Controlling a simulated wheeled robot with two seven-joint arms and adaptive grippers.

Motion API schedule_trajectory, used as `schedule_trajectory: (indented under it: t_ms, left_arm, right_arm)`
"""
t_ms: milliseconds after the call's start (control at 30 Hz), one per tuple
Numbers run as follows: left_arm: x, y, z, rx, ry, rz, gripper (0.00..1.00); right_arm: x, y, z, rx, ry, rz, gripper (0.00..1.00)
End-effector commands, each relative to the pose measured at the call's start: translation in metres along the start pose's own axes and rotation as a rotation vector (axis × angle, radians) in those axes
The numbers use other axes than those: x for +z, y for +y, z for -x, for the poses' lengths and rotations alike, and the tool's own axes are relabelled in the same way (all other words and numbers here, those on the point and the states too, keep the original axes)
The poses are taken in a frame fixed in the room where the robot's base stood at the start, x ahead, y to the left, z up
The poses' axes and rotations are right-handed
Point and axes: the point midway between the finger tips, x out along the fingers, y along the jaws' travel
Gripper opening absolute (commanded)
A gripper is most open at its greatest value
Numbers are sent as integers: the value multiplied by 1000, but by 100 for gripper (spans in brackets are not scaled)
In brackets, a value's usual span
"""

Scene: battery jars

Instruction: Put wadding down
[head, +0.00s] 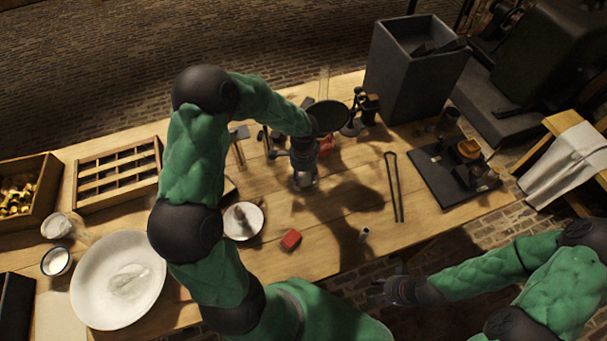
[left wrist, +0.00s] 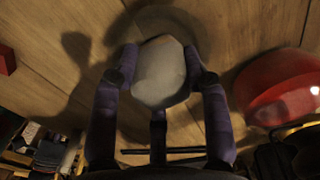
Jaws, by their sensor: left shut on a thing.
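In the head view my left gripper (head: 304,172) points down over the middle of the table (head: 345,185); the wadding is mostly hidden there. I cannot tell whether the wadding touches the wood. My right gripper (head: 390,292) is off the table's front edge, dark and small; its jaws cannot be made out.
A red block (head: 290,239), a white saucer (head: 243,221) and black tongs (head: 394,186) lie around the gripper. A large white plate (head: 118,280) and wooden rack (head: 118,175) are left. A dark tray (head: 453,172) is right. Bare wood lies between gripper and tongs.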

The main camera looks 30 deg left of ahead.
Motion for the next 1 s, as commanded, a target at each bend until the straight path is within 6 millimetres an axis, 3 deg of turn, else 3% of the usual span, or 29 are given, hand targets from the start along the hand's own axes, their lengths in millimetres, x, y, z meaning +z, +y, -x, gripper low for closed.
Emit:
schedule_trajectory:
  t_ms: [133, 167, 200, 233, 667, 1000]
  left_arm:
    - [0, 0, -4, 0, 0, 0, 5]
    - [0, 0, -3, 0, 0, 0, 54]
    - [0, 0, -3, 0, 0, 0, 66]
    - [0, 0, -3, 0, 0, 0, 70]
    - [0, 0, 3, 0, 1, 0, 70]
    - [-1, -1, 64, -3, 3, 0, 70]
  right_arm:
    - [0, 1, -3, 0, 0, 0, 39]
    - [0, 1, -2, 0, 0, 0, 39]
    - [0, 1, -2, 0, 0, 0, 39]
    - [0, 1, -2, 0, 0, 0, 39]
    - [0, -1, 2, 0, 0, 0, 39]
    - [1, -7, 20, 0, 0, 0, 39]
